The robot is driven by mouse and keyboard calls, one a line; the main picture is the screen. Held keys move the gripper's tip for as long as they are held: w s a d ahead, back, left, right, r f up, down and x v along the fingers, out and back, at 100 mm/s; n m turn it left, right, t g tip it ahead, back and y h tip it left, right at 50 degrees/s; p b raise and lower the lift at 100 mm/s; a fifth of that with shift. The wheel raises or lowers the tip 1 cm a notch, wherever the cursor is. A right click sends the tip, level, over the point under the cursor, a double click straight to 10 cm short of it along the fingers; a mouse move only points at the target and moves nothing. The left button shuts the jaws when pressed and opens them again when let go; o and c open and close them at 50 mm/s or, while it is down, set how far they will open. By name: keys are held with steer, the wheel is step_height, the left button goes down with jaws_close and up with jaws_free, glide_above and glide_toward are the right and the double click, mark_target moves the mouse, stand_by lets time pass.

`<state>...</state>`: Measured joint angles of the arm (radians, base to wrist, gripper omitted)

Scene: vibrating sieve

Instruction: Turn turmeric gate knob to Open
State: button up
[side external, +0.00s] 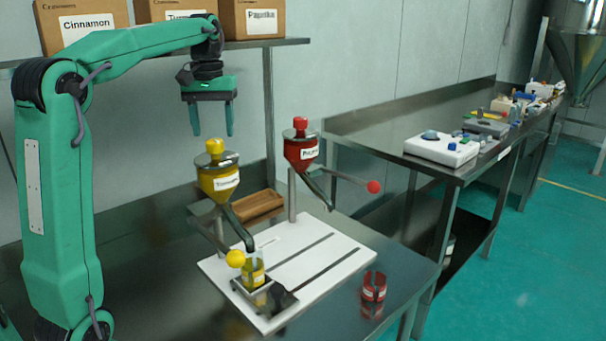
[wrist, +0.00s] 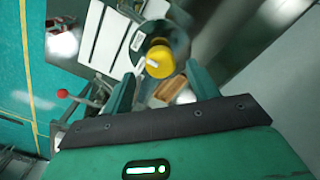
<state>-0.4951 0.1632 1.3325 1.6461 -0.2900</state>
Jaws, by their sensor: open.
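The turmeric hopper (side external: 220,184) is yellow and labelled, with a yellow knob (side external: 215,146) on its top. In the wrist view the yellow knob (wrist: 160,60) lies just beyond and between my fingertips. My gripper (side external: 212,134) hangs above the hopper, its two fingers pointing down, apart and empty. In the wrist view my gripper (wrist: 162,82) also shows both fingers spread. The hopper's spout runs down to a yellow-labelled jar (side external: 253,272) on the white base plate (side external: 327,247). A lever with a yellow ball (side external: 235,259) sticks out beside the jar. I cannot read the gate's setting.
A red paprika hopper (side external: 301,152) with a red-ball lever (side external: 373,187) stands to the right. A red container (side external: 374,286) sits on the steel table. A wooden tray (side external: 257,205) lies behind the plate. Boxes (side external: 88,25) stand on the shelf behind.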

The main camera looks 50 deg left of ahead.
mark_target(214, 140)
steer(key=shift+f, duration=1.8)
steer(key=c, duration=1)
